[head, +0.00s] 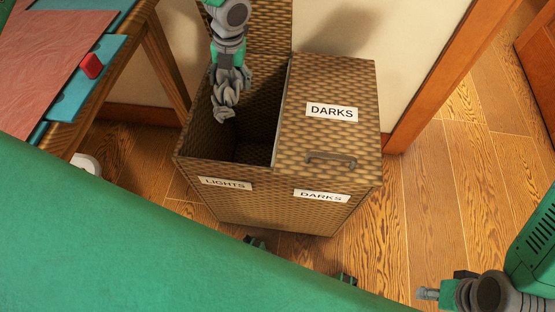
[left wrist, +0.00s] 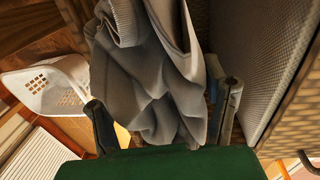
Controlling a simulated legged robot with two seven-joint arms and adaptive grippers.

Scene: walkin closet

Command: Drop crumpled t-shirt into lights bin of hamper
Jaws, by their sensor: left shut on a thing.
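The crumpled grey t-shirt (head: 228,92) hangs from my left gripper (head: 230,72), which reaches down from the top over the open lights side of the hamper. In the left wrist view the t-shirt (left wrist: 150,75) fills the middle, between the two fingers of the gripper (left wrist: 165,115). The hamper (head: 235,205) is woven brown, with a LIGHTS label (head: 225,183) on its left front. Its lights lid stands open at the back. The darks lid (head: 330,100) is closed. The t-shirt is over or inside the upper part of the lights opening; its exact depth is unclear. My right gripper (head: 428,294) is at the lower right, its fingers unclear.
A wooden table (head: 70,110) with a teal and pink cover and a small red object (head: 92,66) stands left of the hamper. A white perforated basket (left wrist: 50,85) shows in the left wrist view. Wooden floor (head: 440,170) is clear to the right.

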